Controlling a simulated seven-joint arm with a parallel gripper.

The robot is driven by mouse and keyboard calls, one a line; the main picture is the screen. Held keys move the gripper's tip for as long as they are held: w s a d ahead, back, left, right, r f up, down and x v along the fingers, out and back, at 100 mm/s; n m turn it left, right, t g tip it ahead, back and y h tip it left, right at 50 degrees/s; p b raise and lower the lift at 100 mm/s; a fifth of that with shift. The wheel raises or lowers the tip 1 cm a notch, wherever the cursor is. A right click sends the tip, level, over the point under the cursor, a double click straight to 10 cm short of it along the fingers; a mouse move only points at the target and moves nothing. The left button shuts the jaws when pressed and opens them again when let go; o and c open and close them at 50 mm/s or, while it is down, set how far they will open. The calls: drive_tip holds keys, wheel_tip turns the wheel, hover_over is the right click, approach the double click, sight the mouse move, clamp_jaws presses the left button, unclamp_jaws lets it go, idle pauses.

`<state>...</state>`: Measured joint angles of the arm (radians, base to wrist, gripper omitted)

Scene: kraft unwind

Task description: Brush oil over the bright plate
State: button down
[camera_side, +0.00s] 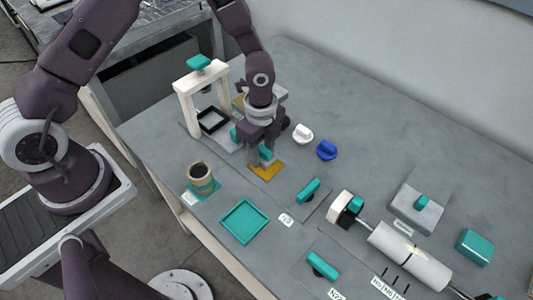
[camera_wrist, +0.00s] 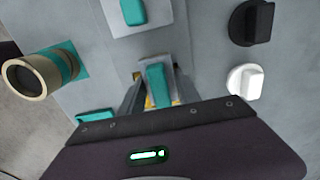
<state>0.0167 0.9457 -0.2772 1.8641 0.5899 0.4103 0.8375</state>
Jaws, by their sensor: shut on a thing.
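My gripper (camera_side: 262,155) is shut on a teal-topped tool, seen as a teal block (camera_wrist: 157,85) between the fingers in the wrist view. In the side view the tool is low over a golden plate (camera_side: 267,172), at its upper edge. I cannot tell whether it touches the plate, and its lower end is hidden. Bits of gold also show beside the tool in the wrist view (camera_wrist: 177,102). A tan cup with a dark inside (camera_side: 201,177) stands on a teal base left of the plate; it also shows in the wrist view (camera_wrist: 25,77).
A white frame (camera_side: 187,107) with a teal top stands behind left. A white knob (camera_side: 302,134) and a blue knob (camera_side: 326,150) are to the right. A teal tray (camera_side: 244,221) lies in front. A white roller (camera_side: 410,256) is at the right front. The back right table is clear.

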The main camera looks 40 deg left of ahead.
sight(275, 175)
drive_tip(key=shift+s+a, duration=0.1)
drive_tip(key=shift+a, duration=0.85)
drive_tip(key=shift+s+d, duration=0.2)
drive_tip(key=shift+s, duration=0.35)
drive_tip(key=shift+d, duration=3.8)
drive_tip(key=shift+w, duration=0.1)
drive_tip(key=shift+a+r, duration=0.1)
drive_tip(key=shift+a, duration=0.1)
drive_tip(key=shift+a, duration=3.8)
